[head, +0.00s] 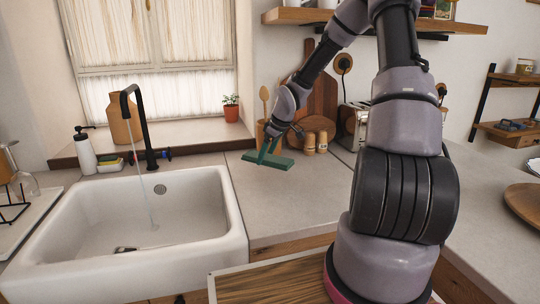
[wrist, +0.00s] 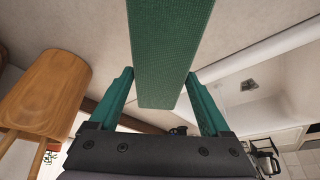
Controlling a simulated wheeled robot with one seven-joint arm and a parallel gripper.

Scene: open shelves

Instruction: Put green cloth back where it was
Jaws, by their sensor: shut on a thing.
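My gripper (head: 267,146) is shut on the green cloth (head: 274,161), which looks like a flat, stiff green slab. It is held roughly level over the counter just right of the sink, in front of the wooden utensil holder. I cannot tell whether its underside touches the counter. In the wrist view the cloth (wrist: 168,50) lies between the two green fingers of my gripper (wrist: 161,84) and sticks out past their tips.
The white sink (head: 140,225) has water running from the black faucet (head: 148,125). A soap bottle (head: 85,152) and sponges (head: 110,163) stand behind it. Wooden jars (head: 316,143) and a toaster (head: 352,123) stand at the back. The counter (head: 290,205) right of the sink is clear.

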